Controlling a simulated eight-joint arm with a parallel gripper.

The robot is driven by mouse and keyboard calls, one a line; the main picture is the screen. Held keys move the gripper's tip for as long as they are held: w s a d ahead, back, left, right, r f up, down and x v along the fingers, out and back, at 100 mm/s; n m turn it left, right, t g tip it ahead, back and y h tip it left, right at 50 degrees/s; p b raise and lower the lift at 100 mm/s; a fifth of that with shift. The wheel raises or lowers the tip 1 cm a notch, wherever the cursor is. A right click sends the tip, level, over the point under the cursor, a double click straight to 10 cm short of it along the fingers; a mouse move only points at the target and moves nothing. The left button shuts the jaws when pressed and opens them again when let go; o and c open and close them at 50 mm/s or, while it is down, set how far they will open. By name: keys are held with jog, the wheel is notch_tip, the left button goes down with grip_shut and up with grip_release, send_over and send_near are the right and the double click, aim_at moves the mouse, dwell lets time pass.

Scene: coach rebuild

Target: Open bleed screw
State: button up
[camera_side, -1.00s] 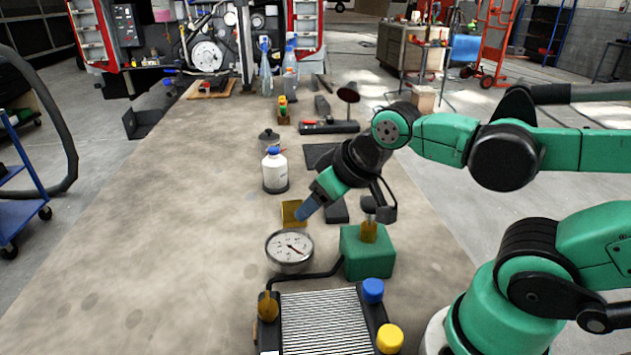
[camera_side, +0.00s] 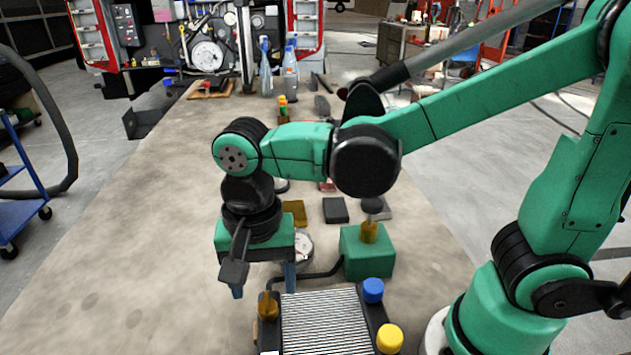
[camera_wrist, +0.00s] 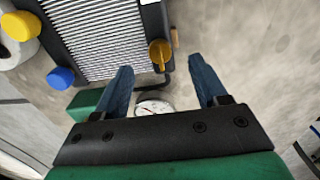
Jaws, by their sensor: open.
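My gripper (camera_side: 263,284) points down with blue fingers spread wide. In the wrist view my gripper (camera_wrist: 159,68) is open and empty, and the screw appears between its fingertips, apart from both. A similar brass piece (camera_side: 369,232) tops the green block (camera_side: 380,257).
The radiator carries a blue cap (camera_side: 373,290) and a yellow cap (camera_side: 389,338). A dial gauge (camera_side: 304,246) stands behind my gripper, partly hidden. A black hose (camera_side: 325,272) runs to the green block. The bench (camera_side: 120,240) is clear at left.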

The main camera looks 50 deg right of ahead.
aim_at(266, 302)
jog(key=shift+f, duration=1.95)
grip_shut()
